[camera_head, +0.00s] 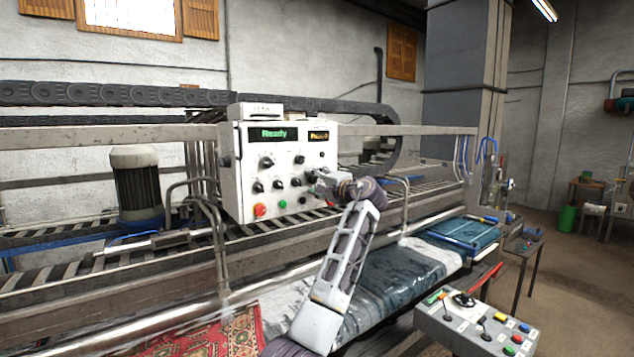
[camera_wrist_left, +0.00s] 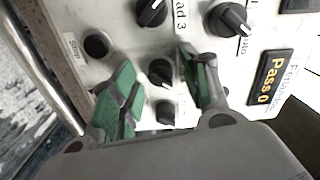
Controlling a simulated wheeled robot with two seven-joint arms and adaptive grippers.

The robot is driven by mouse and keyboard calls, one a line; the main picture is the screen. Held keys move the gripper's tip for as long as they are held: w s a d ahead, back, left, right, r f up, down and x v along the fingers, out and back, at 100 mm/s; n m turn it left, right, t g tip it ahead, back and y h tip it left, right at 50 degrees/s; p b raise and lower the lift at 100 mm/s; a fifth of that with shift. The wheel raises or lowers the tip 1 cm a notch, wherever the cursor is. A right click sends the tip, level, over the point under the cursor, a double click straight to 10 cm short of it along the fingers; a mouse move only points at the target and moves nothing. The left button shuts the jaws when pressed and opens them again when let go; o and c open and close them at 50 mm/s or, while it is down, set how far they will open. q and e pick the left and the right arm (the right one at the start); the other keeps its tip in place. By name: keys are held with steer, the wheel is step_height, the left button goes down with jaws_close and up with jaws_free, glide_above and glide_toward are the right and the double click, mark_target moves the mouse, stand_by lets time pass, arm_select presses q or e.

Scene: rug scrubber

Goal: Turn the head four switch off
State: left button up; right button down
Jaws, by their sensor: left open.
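The white control box (camera_head: 245,170) stands on the machine's rail, with black rotary switches on its front. My left gripper (camera_head: 314,182) is at the right side of this front in the head view. In the left wrist view my left gripper (camera_wrist_left: 157,58) is open, with green pads on either side of a small black switch (camera_wrist_left: 160,73). I cannot tell whether the pads touch it. A label ending in "ad 3" shows above it; its own label is not readable, so I cannot confirm it is head four. My right gripper is out of view.
Other black knobs (camera_wrist_left: 228,18) and a dark round button (camera_wrist_left: 96,46) sit close around the fingers. A display (camera_wrist_left: 270,78) reads "Pass 0"; another (camera_head: 272,134) reads "Ready". A grey button console (camera_head: 470,325) stands at lower right.

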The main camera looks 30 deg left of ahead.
arm_select(q)
jaws_close()
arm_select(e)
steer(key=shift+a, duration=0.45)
arm_select(q)
steer(key=shift+f, duration=0.1)
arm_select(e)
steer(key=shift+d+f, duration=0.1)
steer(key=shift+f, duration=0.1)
arm_select(q)
steer(key=shift+f+n+b, duration=0.1)
steer(key=shift+n+b, duration=1.25)
steer(key=shift+n, duration=0.05)
steer(key=shift+n+b, duration=3.5)
steer(key=shift+n, duration=3.1)
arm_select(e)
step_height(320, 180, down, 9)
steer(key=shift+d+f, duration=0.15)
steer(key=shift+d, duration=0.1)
